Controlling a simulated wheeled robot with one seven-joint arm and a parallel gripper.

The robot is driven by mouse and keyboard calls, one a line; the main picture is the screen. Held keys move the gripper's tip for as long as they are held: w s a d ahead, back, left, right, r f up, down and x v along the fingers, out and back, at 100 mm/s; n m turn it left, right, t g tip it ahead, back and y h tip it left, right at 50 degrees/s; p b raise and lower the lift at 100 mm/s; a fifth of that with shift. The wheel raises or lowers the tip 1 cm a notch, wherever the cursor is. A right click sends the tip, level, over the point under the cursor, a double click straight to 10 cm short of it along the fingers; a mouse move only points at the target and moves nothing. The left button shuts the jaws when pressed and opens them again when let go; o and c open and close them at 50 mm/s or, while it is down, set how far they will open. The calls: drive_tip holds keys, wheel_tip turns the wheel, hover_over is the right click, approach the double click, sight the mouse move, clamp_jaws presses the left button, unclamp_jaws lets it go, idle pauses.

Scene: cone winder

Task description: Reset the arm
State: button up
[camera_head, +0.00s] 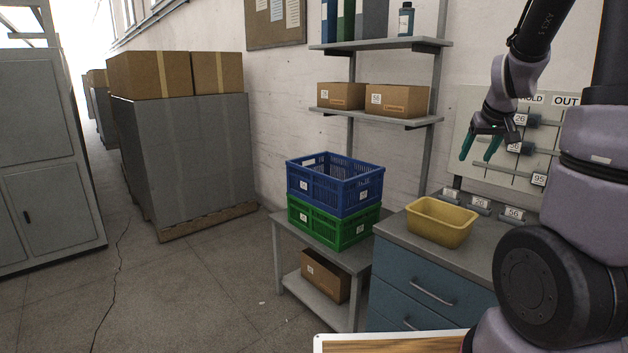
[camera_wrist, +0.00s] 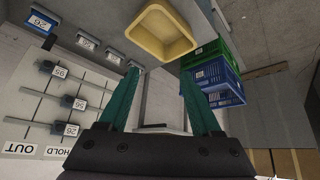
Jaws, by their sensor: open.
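My gripper (camera_head: 481,148) is raised in front of the wall board at the right of the head view. In the wrist view its two teal fingers (camera_wrist: 162,103) stand apart with nothing between them. My arm comes down from the upper right and hides part of the board.
A yellow bin (camera_head: 441,221) stands on the blue drawer cabinet (camera_head: 420,299). Left of it, a blue crate (camera_head: 335,184) sits on a green crate (camera_head: 333,226) on a low table. Shelves hold cartons (camera_head: 397,100).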

drive_tip(key=s+a+r+m+y, duration=0.1)
drive_tip(key=s+a+r, duration=0.5)
drive_tip(key=s+a, duration=0.2)
drive_tip(key=s+a+r+m+y, duration=0.1)
drive_tip(key=s+a+r+y, duration=0.1)
drive_tip(key=s+a+r, duration=0.4)
drive_tip(key=s+a, duration=0.3)
drive_tip(key=s, duration=0.4)
drive_tip(key=shift+m+t, duration=0.3)
drive_tip(key=shift+m, duration=0.1)
drive_tip(key=shift+w+d, duration=0.1)
